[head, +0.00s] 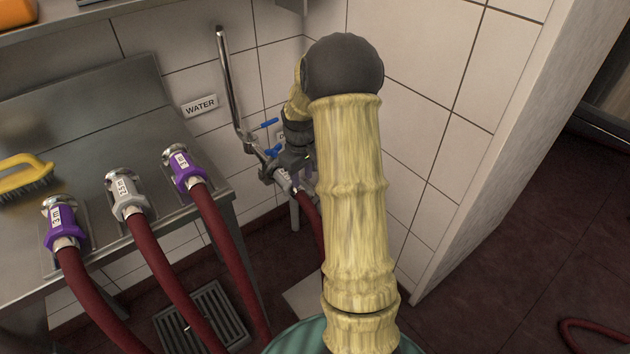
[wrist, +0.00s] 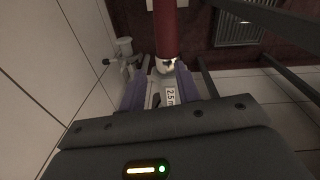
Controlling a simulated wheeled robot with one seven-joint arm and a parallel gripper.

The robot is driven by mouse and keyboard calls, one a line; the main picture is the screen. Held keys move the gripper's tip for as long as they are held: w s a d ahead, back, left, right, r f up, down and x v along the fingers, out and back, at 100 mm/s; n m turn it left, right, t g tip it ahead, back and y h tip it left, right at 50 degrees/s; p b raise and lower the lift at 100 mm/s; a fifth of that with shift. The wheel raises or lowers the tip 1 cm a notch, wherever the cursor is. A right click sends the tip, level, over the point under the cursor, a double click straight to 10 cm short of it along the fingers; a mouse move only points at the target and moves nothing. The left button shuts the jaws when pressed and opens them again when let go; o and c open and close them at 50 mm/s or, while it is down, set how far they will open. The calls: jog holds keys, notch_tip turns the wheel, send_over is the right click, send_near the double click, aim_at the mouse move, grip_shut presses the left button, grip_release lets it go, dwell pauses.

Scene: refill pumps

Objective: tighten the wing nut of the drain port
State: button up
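In the head view my gripper (head: 292,166) is at the wall pipework, mostly hidden behind my yellow-sleeved arm. A hose coupling (head: 283,181) with a white label sits at the lower end of the pipe there, and a dark red hose hangs from it. In the wrist view the coupling (wrist: 168,84) lies between the two bluish-grey fingers of my gripper (wrist: 160,88). Its label seems to read 2.5 m. Whether the fingers press on it is not clear. I cannot make out the wing nut or the drain port's seat. A partly covered sign (head: 283,137) shows only a D.
A steel pipe (head: 232,85) with a blue lever (head: 268,123) rises along the tiled wall, near a WATER sign (head: 200,106). Several labelled couplings with red hoses sit on the steel counter (head: 90,130), left, beside a yellow brush (head: 25,172). A floor grate (head: 203,318) lies below.

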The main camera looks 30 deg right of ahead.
jog(key=s+a+r+m+t, duration=0.1)
jog(key=s+a+r, duration=0.2)
jog(key=s+a, duration=0.6)
jog(key=s+a+r+m, duration=0.1)
jog(key=s+a+r, duration=0.2)
jog(key=s+a, duration=0.6)
jog(key=shift+s+a+r+t+y, duration=0.2)
jog(key=shift+t+y, duration=0.1)
jog(key=shift+t, duration=0.1)
jog(key=shift+w, duration=0.2)
